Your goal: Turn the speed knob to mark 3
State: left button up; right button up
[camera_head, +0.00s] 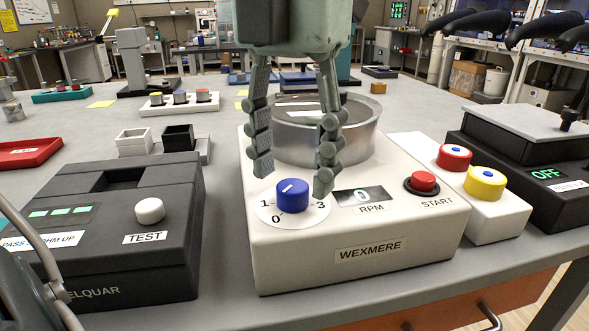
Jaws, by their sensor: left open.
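The blue speed knob (292,196) stands on a round white dial (263,212) at the front left of the white WEXMERE machine (400,228). Marks 0, 1 and 3 show; mark 2 is not visible. A slanted white line crosses the knob's top; which end points is unclear. The RPM display (362,197) reads 0. My left gripper (292,180) hangs from above, open, one finger to the left behind the knob and one to its right near mark 3. I cannot tell whether either finger touches it. My right gripper is out of view.
A red START button (423,183) is right of the display. A metal bowl (350,145) sits behind the fingers. A box with red and yellow buttons (485,184) and a black device (530,135) stand right. A black TEST device (120,255) stands left.

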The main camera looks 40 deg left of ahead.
pick_arm(q)
jog(key=shift+f, duration=0.85)
grip_shut()
jog(key=shift+m, duration=0.3)
